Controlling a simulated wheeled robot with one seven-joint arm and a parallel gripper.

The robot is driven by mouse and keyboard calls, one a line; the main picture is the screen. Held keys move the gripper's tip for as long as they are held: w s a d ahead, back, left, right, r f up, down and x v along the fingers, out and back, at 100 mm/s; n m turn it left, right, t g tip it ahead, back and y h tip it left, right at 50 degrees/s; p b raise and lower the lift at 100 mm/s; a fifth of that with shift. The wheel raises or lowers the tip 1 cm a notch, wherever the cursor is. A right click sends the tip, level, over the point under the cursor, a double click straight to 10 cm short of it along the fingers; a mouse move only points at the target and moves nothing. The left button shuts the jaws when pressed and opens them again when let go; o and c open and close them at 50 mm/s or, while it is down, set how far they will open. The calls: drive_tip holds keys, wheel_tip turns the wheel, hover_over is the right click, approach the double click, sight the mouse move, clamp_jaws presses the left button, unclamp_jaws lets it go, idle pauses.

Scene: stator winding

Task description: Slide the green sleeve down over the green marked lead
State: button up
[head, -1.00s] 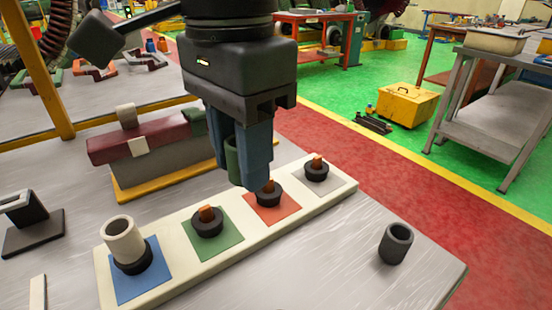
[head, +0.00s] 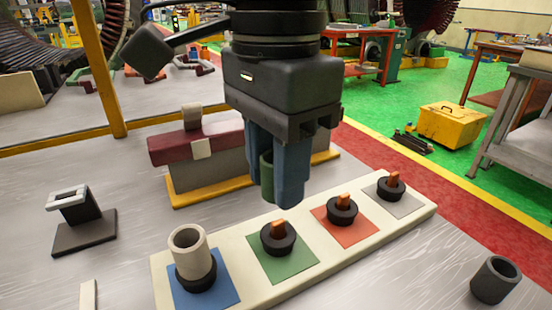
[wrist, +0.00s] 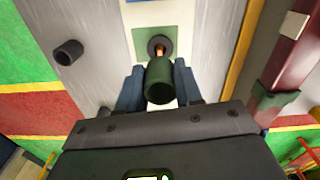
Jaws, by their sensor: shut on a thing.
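My gripper (head: 275,190) is shut on the green sleeve (head: 266,176) and holds it in the air above the board. The sleeve also shows between the fingers in the wrist view (wrist: 160,82), with its open end facing the camera. The green marked lead (head: 278,231) is a copper stub in a black collar on a green square (head: 265,264). The sleeve is above and apart from this lead, slightly behind it in the head view. In the wrist view the lead (wrist: 160,47) lies just beyond the sleeve's far end, which hides part of it.
A cream sleeve (head: 188,248) stands over the blue square's lead. Bare copper leads stand on the red (head: 342,206) and grey (head: 391,183) squares. A dark grey sleeve (head: 496,280) stands at right on the table. A black stand (head: 82,225) is at left, a maroon-topped block (head: 200,142) behind.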

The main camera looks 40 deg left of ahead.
sight(277, 223)
drive_tip(key=shift+f+b, duration=1.4)
drive_tip(key=shift+f, duration=1)
drive_tip(key=o, duration=1.1)
wheel_tip(277, 223, up, 8)
drive_tip(key=shift+f+p, duration=0.1)
drive_tip(key=shift+p, duration=0.55)
